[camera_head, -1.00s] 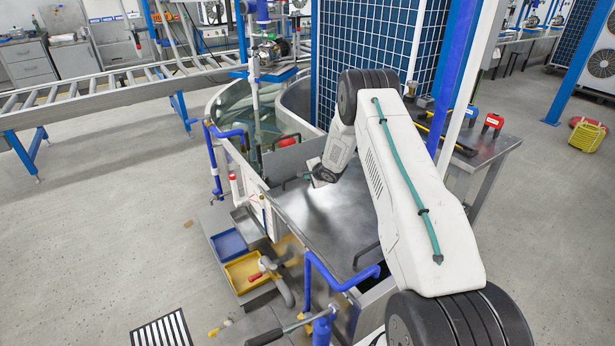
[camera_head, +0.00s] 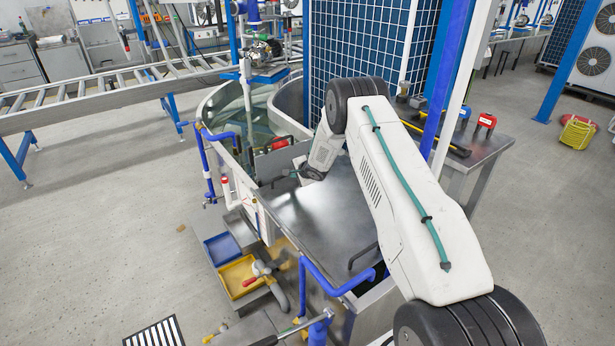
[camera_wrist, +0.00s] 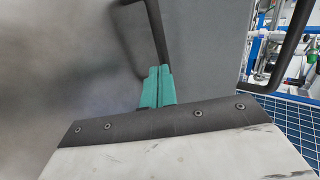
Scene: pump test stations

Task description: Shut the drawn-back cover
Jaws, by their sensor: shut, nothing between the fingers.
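The cover (camera_head: 330,215) is a flat steel sheet lying over the near part of a curved tank (camera_head: 207,108). The far part of the tank is uncovered and shows greenish water. A dark handle (camera_head: 362,256) stands near the cover's near end. My gripper (camera_head: 293,173) is low at the cover's far end. In the wrist view my gripper's teal fingers (camera_wrist: 158,70) are shut together with nothing between them. A dark bar handle (camera_wrist: 157,30) rises right beyond their tips; I cannot tell whether they touch it. Another dark bar (camera_wrist: 289,45) shows at the right.
Blue pipes (camera_head: 335,287) run along the tank's near left side. A yellow tray (camera_head: 238,277) and a blue tray (camera_head: 222,248) lie low beside it. A blue grid panel (camera_head: 375,60) stands behind my arm. A side table (camera_head: 478,152) is at right. Floor at left is open.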

